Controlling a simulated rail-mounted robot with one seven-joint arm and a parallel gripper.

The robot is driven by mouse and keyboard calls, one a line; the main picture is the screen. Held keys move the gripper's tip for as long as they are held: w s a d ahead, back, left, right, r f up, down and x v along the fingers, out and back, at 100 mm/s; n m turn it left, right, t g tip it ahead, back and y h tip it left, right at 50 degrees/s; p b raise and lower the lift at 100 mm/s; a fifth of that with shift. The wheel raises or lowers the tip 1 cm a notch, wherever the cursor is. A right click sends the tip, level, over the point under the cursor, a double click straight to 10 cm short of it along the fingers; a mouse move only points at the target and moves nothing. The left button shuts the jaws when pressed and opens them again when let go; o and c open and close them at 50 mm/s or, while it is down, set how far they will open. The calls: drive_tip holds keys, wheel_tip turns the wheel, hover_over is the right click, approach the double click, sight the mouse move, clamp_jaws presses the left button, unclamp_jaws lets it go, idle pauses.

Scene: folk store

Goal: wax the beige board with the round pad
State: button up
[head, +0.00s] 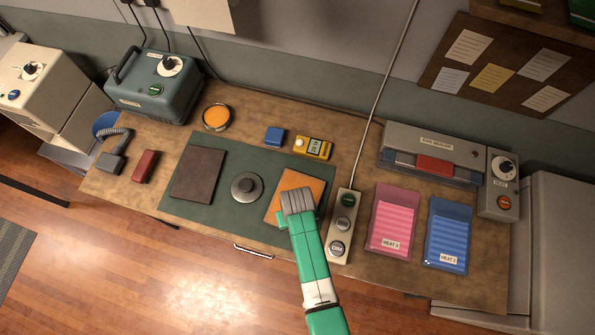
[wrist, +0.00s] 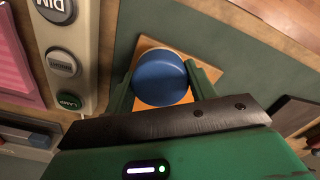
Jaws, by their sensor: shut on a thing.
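The beige board, a tan-orange panel (head: 299,179), lies on the right part of the green mat. It also shows in the wrist view (wrist: 149,43). My gripper (head: 297,206) is over this board and hides part of it. In the wrist view my gripper's green fingers (wrist: 162,82) are closed on the two sides of a round pad (wrist: 160,78) with a blue top and a pale edge. The pad is over the board. I cannot tell whether its underside touches the board. The head view does not show the pad, as my gripper covers it.
A dark brown board (head: 198,173) and a grey round disc with a knob (head: 246,187) lie on the green mat (head: 222,207). An orange tin (head: 216,117) stands behind. A button box (head: 344,226) stands close right of the beige board, with pink (head: 392,219) and blue (head: 448,234) packets beyond.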

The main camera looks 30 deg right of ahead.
drive_tip(key=shift+r+p, duration=2)
drive_tip(key=shift+r, duration=0.4)
